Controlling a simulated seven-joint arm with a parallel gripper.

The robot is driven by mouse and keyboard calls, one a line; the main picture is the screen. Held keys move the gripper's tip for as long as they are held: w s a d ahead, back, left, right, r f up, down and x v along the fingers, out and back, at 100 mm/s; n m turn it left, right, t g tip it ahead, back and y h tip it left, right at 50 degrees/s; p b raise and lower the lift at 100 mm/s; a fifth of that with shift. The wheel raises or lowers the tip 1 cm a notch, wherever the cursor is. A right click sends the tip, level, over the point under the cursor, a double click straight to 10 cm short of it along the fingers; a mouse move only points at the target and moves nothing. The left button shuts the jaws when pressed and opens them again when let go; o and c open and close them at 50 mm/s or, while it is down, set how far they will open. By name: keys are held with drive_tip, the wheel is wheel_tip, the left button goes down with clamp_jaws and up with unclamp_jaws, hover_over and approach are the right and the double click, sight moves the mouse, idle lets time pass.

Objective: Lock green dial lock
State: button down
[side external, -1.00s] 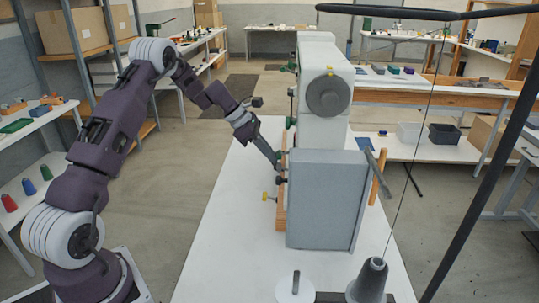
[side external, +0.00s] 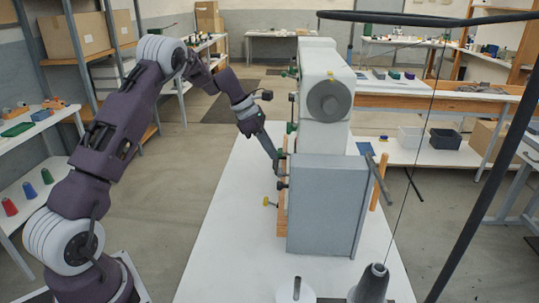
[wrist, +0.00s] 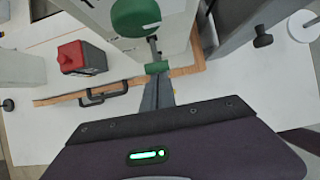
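In the wrist view a large round green dial (wrist: 136,17) shows at the top. A small green block (wrist: 157,67) sits below it, at the end of a thin grey rod. My gripper (wrist: 158,82) points at this block, its two fingers close together with no clear gap. Its tips reach the block, but I cannot tell whether they hold it. In the side external view my gripper (side external: 277,156) slants down to the left face of the white and grey press (side external: 322,135), beside a green knob (side external: 291,128). The contact point is too small to make out.
A red and dark grey block (wrist: 80,57) and a black bar handle (wrist: 104,95) lie left of the fingers. A black knob (wrist: 263,41) is at right. The white table (side external: 225,230) is clear at left.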

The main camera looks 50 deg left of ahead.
drive_tip(key=shift+d, duration=0.15)
drive_tip(key=shift+r, duration=0.15)
drive_tip(key=shift+w+r, duration=0.1)
drive_tip(key=shift+r, duration=0.7)
drive_tip(key=s+a+f, duration=0.2)
drive_tip(key=s+a, duration=0.1)
wheel_tip(320, 180, up, 10)
idle(0.3)
